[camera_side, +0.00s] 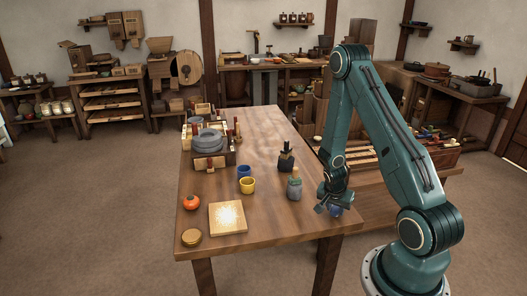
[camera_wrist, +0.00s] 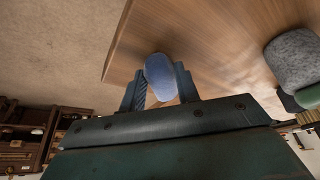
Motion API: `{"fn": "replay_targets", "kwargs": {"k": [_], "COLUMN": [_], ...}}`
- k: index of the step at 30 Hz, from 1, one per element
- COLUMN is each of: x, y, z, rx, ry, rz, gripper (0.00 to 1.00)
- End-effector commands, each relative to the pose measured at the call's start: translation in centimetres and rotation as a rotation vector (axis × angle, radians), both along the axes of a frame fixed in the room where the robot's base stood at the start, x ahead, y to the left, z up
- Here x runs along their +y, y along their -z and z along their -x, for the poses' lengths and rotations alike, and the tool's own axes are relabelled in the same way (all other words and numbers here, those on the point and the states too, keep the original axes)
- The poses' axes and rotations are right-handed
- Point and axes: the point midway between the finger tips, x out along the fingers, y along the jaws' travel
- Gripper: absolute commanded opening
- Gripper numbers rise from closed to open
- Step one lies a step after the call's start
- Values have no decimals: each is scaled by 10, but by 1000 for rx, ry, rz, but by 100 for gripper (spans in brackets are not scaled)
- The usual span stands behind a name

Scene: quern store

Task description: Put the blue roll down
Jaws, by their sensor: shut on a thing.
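The blue roll (camera_wrist: 160,75) is between the two fingers of my gripper (camera_wrist: 160,90) in the wrist view, and the fingers are shut on it. In the side view my gripper (camera_side: 334,203) is low at the right edge of the wooden table (camera_side: 275,185), and a small part of the blue roll (camera_side: 335,211) shows under it. The wrist view shows the table's edge running beside the roll. I cannot tell whether the roll touches the table top.
Further left are a dark holder (camera_side: 286,160), a yellow cup (camera_side: 248,185), a blue cup (camera_side: 243,171), a pale board (camera_side: 228,217) and an orange-red round thing (camera_side: 191,202). The table's front right is clear.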

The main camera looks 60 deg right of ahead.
Motion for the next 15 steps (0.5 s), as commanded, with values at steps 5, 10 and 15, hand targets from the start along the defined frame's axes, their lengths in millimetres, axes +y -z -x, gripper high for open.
{"fn": "replay_targets", "kwargs": {"k": [5,10,15], "x": [0,0,0], "y": [0,3,3], "z": [0,0,0], "rx": [0,0,-1], "ry": [0,0,0], "rz": [0,0,0], "gripper": [10,10,54]}}
